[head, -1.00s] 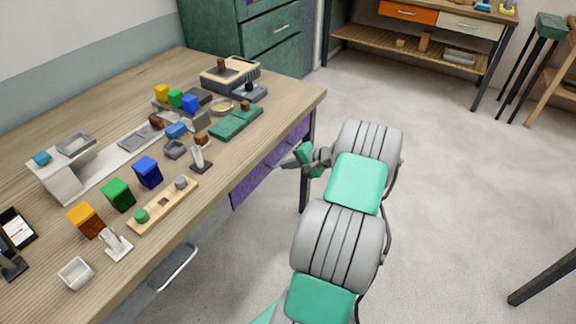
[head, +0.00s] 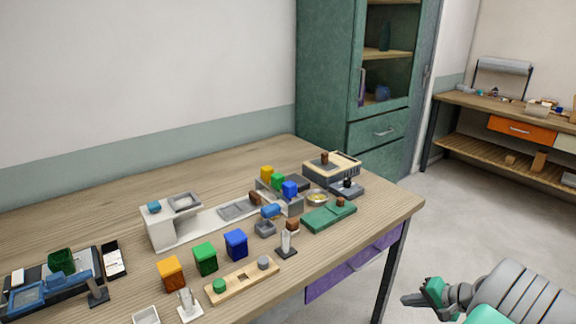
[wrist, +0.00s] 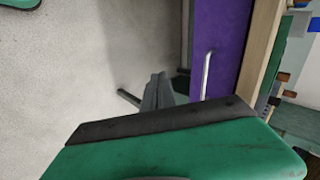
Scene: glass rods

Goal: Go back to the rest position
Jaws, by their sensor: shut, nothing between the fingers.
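My gripper (head: 418,300) is at the lower right of the head view, past the front right corner of the wooden table (head: 283,160). It is off the table, over the floor side, and holds nothing. In the wrist view its dark fingers (wrist: 157,92) are together, pointing along the purple drawer front (wrist: 222,45) with its metal handle. The gripper looks apart from the drawer and the table leg. My grey and green arm links fill the lower right corner of the head view.
On the table stand orange (head: 171,273), green (head: 205,259) and blue (head: 236,244) containers, a wooden board with pegs (head: 242,281), a white stand (head: 160,228) and a green block (head: 328,217). A green cabinet (head: 342,80) is behind. Bare floor (head: 445,200) lies to the right.

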